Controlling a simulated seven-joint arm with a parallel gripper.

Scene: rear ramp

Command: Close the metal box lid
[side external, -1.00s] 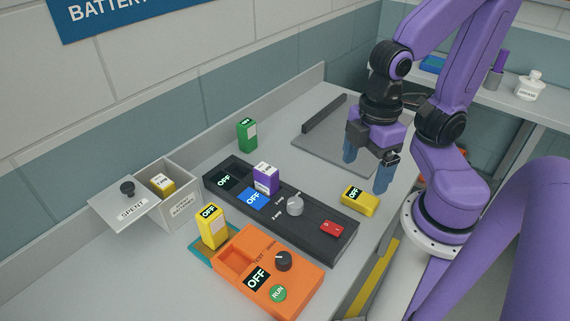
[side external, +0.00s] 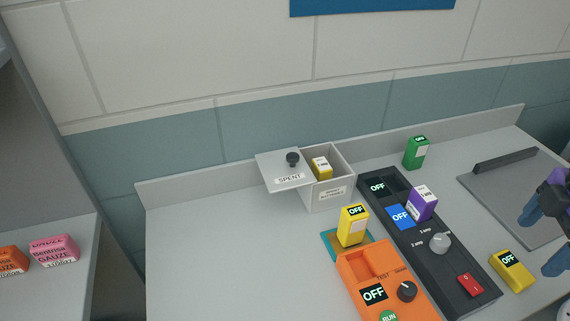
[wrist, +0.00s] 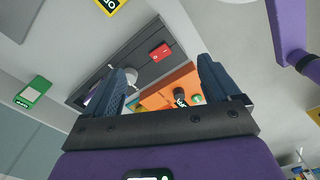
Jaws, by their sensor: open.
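The grey metal box (side external: 325,195) stands near the back wall in the side view. Its top is largely open and a yellow battery (side external: 321,168) shows inside. Its flat grey lid (side external: 272,163), with a black knob (side external: 292,158) and a SPENT label, sits off to the left and juts out past the box's left side. My gripper (side external: 542,238) is at the right edge of the side view, well right of the box, near the grey plate. In the wrist view my gripper (wrist: 162,68) is open with nothing held between its fingers. The box is not visible there.
Between the box and my gripper are a black panel (side external: 461,259) with a purple battery (side external: 422,203), an orange tester (side external: 360,285) and a yellow battery (side external: 353,226). A green battery (side external: 416,153) stands behind. The bench left of the box is clear.

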